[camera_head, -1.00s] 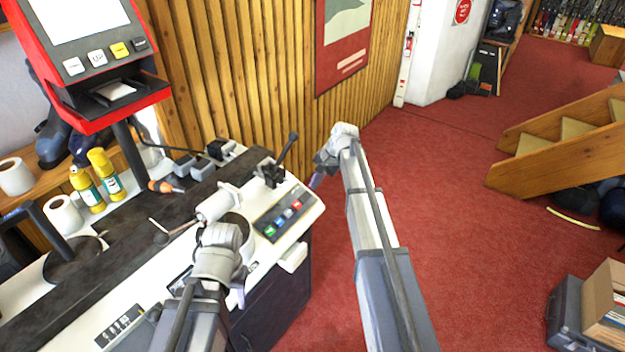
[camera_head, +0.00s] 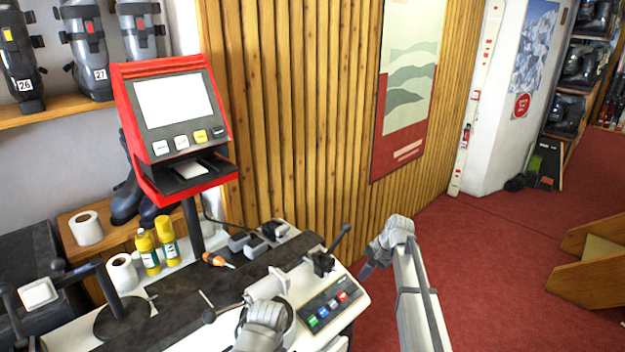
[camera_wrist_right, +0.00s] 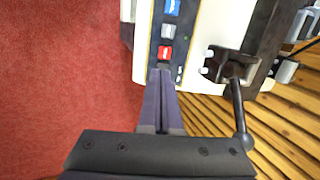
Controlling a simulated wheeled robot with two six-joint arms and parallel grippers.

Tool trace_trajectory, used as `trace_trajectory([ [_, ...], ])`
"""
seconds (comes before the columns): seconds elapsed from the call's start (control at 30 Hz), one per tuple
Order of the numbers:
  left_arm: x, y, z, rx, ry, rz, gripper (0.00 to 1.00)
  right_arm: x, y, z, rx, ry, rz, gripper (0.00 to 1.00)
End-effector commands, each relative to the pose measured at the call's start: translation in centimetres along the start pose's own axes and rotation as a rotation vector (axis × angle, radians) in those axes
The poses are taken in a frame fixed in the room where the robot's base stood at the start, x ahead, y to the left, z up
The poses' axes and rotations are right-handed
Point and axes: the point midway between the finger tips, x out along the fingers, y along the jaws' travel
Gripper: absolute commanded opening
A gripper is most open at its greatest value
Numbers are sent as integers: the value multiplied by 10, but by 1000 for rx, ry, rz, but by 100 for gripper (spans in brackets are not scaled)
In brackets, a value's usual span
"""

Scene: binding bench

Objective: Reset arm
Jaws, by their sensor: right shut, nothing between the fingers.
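My right gripper (camera_head: 368,270) is beside the right end of the bench in the head view, mostly hidden behind my own wrist. In the right wrist view its two dark fingers (camera_wrist_right: 160,80) are together with nothing between them. They point at the panel with coloured buttons (camera_wrist_right: 167,40), which also shows in the head view (camera_head: 328,308).
Red carpet (camera_head: 500,270) to the right is open floor.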

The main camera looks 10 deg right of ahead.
Motion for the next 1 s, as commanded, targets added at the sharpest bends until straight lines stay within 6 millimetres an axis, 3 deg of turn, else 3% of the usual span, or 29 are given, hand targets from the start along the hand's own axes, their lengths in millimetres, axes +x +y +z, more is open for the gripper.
trace_trajectory([
  [0.17, 0, 0, 0, 0, 0, 0, 45, 15, 10, 113, -291, -34, 124, 0],
  [0.3, 0, 0, 0, 0, 0, 0, 45, 19, 35, 209, -601, -70, 256, 0],
  [0.4, 0, 0, 0, 0, 0, 0, 45, 17, 59, 262, -805, -94, 343, 0],
  [0.5, 0, 0, 0, 0, 0, 0, 45, 12, 80, 298, -964, -115, 411, 0],
  [0.7, 0, 0, 0, 0, 0, 0, 45, 4, 102, 329, -1133, -137, 486, 0],
  [1.0, 0, 0, 0, 0, 0, 0, 45, 4, 104, 331, -1155, -140, 498, 0],
])
